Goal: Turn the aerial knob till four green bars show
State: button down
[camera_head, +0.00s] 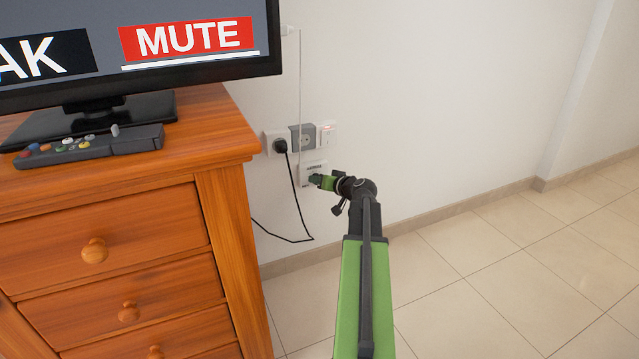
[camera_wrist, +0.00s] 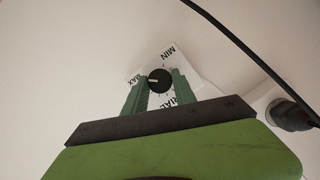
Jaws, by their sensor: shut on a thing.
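The aerial knob (camera_wrist: 159,80) is black and round with a pale mark pointing left, towards the word MAX. It sits on a white wall plate (camera_wrist: 184,62) lettered MIN, MAX and part of AERIAL. My gripper (camera_wrist: 160,90) has one green finger on each side of the knob and is shut on it. In the head view the plate (camera_head: 309,166) is low on the wall, right of the chest, and my gripper (camera_head: 319,181) covers the knob. The television (camera_head: 200,75) shows MUTE in red; no green bars are in the visible part of its screen.
A black cable (camera_head: 297,195) hangs close to my gripper's left. The tiled floor right is clear.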

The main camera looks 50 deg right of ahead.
jog(key=shift+w, duration=0.1)
dwell(0.5)
jog(key=c, duration=1)
grip_release()
jog(key=shift+d+p+v, duration=0.2)
jog(key=shift+p+v, duration=2.7)
jog(key=shift+v, duration=5.85)
jog(key=shift+f, duration=0.1)
